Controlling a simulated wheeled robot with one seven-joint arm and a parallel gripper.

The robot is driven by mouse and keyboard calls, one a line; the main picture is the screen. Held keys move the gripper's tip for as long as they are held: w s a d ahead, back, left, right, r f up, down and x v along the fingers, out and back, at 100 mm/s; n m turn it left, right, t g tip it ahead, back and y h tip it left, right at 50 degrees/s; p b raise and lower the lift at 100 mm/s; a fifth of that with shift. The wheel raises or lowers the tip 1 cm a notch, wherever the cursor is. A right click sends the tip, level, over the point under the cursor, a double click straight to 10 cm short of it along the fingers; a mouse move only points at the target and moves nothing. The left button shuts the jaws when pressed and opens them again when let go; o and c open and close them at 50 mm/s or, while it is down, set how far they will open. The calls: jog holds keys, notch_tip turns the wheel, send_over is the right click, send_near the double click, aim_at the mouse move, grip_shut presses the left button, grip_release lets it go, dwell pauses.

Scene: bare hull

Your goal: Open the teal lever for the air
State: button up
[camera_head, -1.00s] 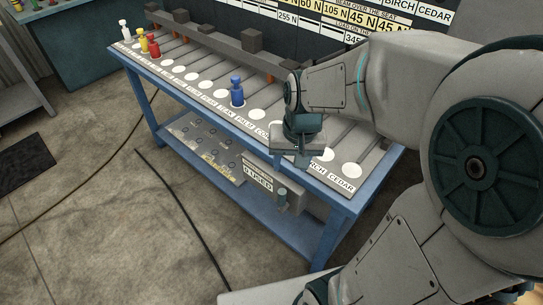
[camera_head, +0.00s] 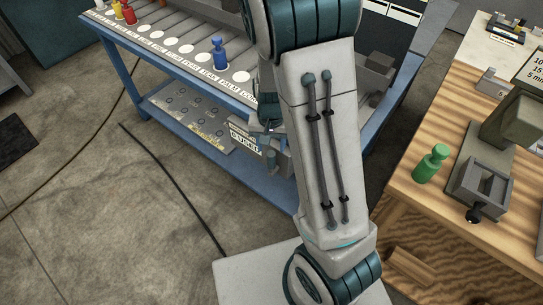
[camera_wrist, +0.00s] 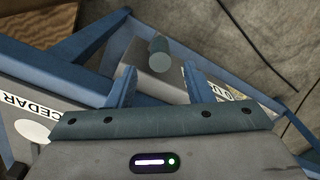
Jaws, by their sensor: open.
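A short teal cylinder, likely the teal lever's grip, (camera_head: 271,160) stands out from a grey box (camera_wrist: 147,82) on the lower shelf of the blue bench. In the wrist view the cylinder (camera_wrist: 158,46) lies just beyond my fingertips, roughly midway between them. My gripper (camera_wrist: 158,76) is open, with nothing between its fingers. It is apart from the cylinder in that view; the exact distance is hard to tell. In the head view my arm covers most of my gripper and part of the box.
The blue bench (camera_head: 180,81) has an upper top with labelled white discs and a blue peg figure (camera_head: 219,54). Its frame surrounds the shelf closely. A wooden table (camera_head: 453,120) with a green figure (camera_head: 431,164) stands at right. The floor in front is clear except for cables.

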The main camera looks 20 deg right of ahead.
aim_at(271, 151)
notch_tip(271, 151, down, 6)
jog(key=shift+r+b, duration=0.15)
jog(key=shift+b, duration=0.2)
grip_shut()
